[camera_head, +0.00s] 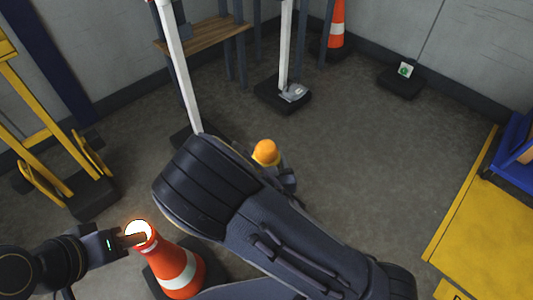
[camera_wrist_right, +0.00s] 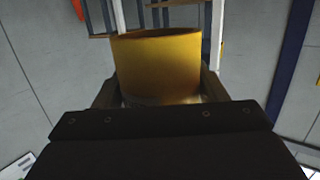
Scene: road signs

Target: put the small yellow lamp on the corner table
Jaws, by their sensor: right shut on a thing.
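The small yellow lamp (camera_head: 265,152) is orange-yellow and rounded on top in the head view, held above the floor near the middle. My right gripper (camera_wrist_right: 159,88) is shut on it. In the right wrist view the lamp (camera_wrist_right: 157,62) is a yellow cylinder between the two fingers; its far side is hidden.
White posts (camera_head: 178,70) on dark bases stand between the lamp and the table. Yellow frames (camera_head: 50,110) stand at left. Another cone (camera_head: 336,25) and a low dark base (camera_head: 401,83) are at the back. A yellow platform (camera_head: 475,215) is at right. The central floor is clear.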

